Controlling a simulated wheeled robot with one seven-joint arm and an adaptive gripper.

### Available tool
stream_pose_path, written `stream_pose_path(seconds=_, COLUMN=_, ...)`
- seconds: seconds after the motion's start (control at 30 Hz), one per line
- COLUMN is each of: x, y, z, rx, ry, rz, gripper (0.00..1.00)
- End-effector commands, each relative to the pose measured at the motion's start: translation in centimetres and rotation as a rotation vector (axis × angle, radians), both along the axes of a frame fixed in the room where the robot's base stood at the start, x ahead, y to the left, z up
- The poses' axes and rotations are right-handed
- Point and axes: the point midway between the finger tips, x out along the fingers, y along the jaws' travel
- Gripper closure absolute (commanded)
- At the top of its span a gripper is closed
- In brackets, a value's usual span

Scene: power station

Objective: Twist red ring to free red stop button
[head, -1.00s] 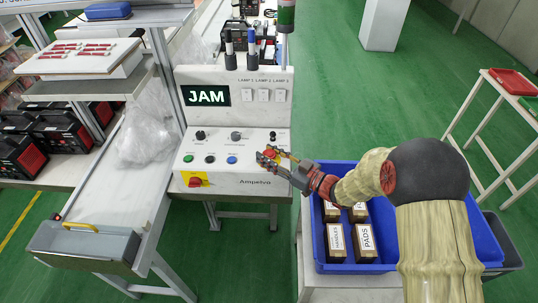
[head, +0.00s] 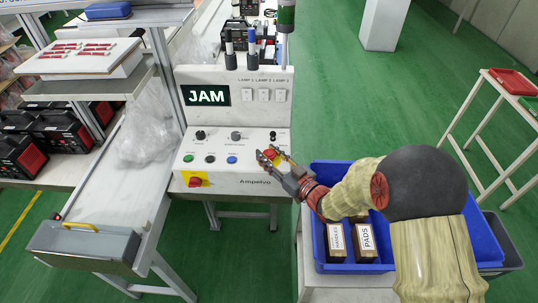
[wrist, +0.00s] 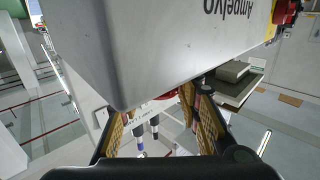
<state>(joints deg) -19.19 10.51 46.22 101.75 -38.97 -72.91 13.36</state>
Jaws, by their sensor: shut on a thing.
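In the wrist view my gripper (wrist: 168,104) has a finger on each side of a small red part (wrist: 167,95), partly hidden by the panel's edge. The gripper is shut on this red part. I cannot tell the ring from the button here, nor how far it is turned.
The white control panel (head: 225,182) has a JAM display (head: 207,96), several knobs and coloured buttons. A red-and-yellow switch (head: 195,180) is on its lower left front. A blue crate (head: 320,240) with labelled boxes stands below my arm. A conveyor (head: 120,210) lies left.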

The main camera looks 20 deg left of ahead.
Motion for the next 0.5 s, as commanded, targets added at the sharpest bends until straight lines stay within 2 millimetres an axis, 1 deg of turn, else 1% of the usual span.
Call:
stream_pose_path(seconds=0.03, x=-0.23, y=0.18, z=-0.04, rx=0.001, ry=0.000, rz=-0.034, gripper=0.92)
stream_pose_path(seconds=0.3, x=-0.20, y=0.23, z=-0.16, rx=0.001, ry=-0.001, rz=-0.220, gripper=0.92)
stream_pose_path(seconds=0.5, x=-0.16, y=0.17, z=-0.13, rx=0.001, ry=-0.001, rz=-0.318, gripper=0.92)
